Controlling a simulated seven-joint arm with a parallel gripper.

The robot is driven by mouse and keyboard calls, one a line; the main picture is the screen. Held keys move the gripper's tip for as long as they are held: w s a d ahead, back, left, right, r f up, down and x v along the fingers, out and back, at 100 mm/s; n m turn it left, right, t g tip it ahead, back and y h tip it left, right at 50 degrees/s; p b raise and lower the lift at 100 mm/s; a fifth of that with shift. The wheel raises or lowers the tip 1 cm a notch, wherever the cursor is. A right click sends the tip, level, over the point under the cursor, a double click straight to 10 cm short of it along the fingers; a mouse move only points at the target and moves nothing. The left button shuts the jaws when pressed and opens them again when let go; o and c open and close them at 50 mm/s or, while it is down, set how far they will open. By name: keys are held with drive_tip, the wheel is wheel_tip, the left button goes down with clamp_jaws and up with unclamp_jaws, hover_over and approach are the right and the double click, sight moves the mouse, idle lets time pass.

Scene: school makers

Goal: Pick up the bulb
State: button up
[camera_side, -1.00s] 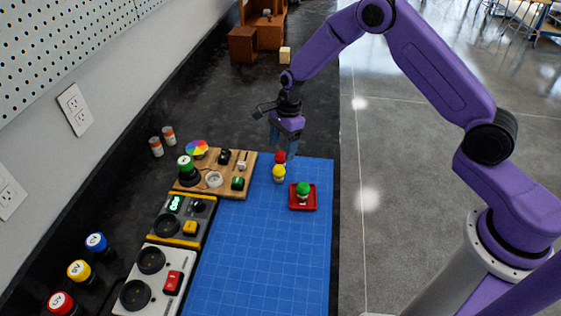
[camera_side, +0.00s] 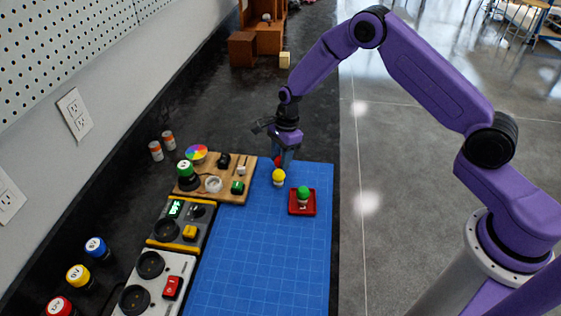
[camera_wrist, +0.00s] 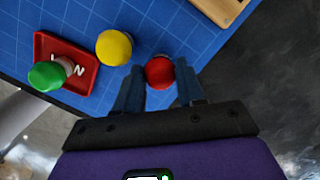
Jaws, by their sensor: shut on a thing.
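My gripper (camera_side: 280,158) is at the far end of the blue mat, fingers pointing down. In the wrist view its two blue fingers (camera_wrist: 160,82) are shut on the red bulb (camera_wrist: 159,70), one on each side. In the side view the fingers partly hide the red bulb (camera_side: 277,161). A yellow bulb (camera_side: 279,176) stands upright just in front of it, apart from the fingers. A green bulb (camera_side: 303,191) is on a small red tray (camera_side: 302,211) to the right. The wrist view also shows the yellow bulb (camera_wrist: 114,47) and the green bulb (camera_wrist: 47,75).
A wooden board (camera_side: 236,200) with a green-topped part and switches lies left of the mat. Grey (camera_side: 167,233) and white (camera_side: 182,268) socket panels are in front of it. The front of the blue mat (camera_side: 262,255) is clear.

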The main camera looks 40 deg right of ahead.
drive_tip(key=shift+r, duration=0.15)
drive_tip(key=shift+r, duration=0.2)
drive_tip(key=r, duration=0.3)
drive_tip(key=shift+s+r, duration=0.1)
drive_tip(key=shift+s, duration=0.15)
drive_tip(key=s+d+r, duration=0.3)
drive_tip(key=s+r, duration=0.6)
drive_tip(key=s, duration=0.4)
drive_tip(key=w+a+f+m, duration=0.2)
drive_tip(key=w+a, duration=0.7)
drive_tip(key=a, duration=0.2)
drive_tip(key=w+a+f+m, duration=0.2)
drive_tip(key=w+a+m, duration=0.1)
drive_tip(key=w+a, duration=0.75)
drive_tip(key=shift+t, duration=0.4)
drive_tip(key=shift+s+a+f, duration=0.15)
drive_tip(key=shift+s+f, duration=0.05)
drive_tip(key=shift+f, duration=0.7)
drive_tip(key=shift+s+a+f, duration=0.2)
drive_tip(key=shift+s+f, duration=0.05)
drive_tip(key=shift+f, duration=0.6)
drive_tip(key=shift+s+a+f, duration=0.15)
drive_tip(key=shift+s+f, duration=0.05)
drive_tip(key=shift+f, duration=0.7)
drive_tip(key=shift+f, duration=0.55)
